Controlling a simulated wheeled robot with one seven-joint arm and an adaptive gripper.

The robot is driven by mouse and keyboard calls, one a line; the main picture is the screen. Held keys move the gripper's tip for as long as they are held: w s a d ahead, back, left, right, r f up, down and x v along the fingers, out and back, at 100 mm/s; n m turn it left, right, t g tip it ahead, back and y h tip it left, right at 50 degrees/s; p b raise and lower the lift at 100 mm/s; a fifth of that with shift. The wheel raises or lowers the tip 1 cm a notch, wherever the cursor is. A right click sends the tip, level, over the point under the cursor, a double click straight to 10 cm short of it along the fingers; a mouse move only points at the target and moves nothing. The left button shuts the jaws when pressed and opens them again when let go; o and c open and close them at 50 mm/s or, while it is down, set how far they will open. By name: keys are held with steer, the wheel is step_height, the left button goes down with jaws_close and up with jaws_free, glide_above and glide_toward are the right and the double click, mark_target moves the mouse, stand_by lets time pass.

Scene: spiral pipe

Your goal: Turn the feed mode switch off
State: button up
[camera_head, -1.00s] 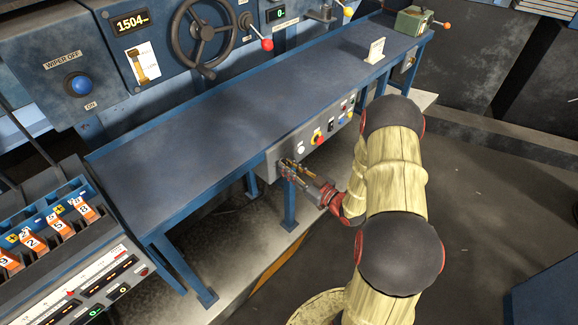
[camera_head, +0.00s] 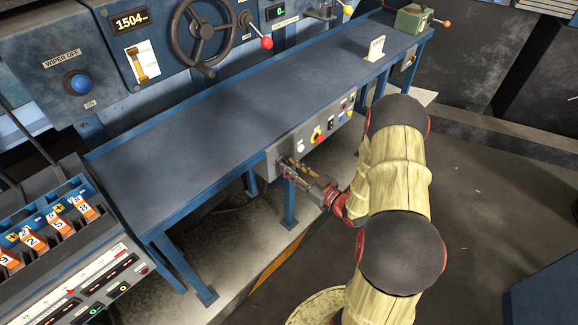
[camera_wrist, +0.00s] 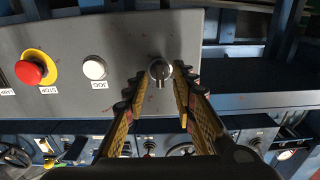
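My gripper (camera_wrist: 160,76) is open, with one fingertip on each side of the knob. A gap shows between the knob and each finger, so it is not clasped. In the head view my gripper (camera_head: 286,166) is at the left end of the panel (camera_head: 273,157) under the table's front edge, and it hides the knob there.
A white JOG button (camera_wrist: 95,68) and a red STOP button (camera_wrist: 29,73) in a yellow ring are left of the knob. The blue table (camera_head: 200,130) overhangs the panel. A blue table leg (camera_head: 290,205) stands just below my gripper. The floor at right is open.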

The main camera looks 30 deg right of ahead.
steer(key=v, duration=1)
steer(key=shift+s, duration=0.4)
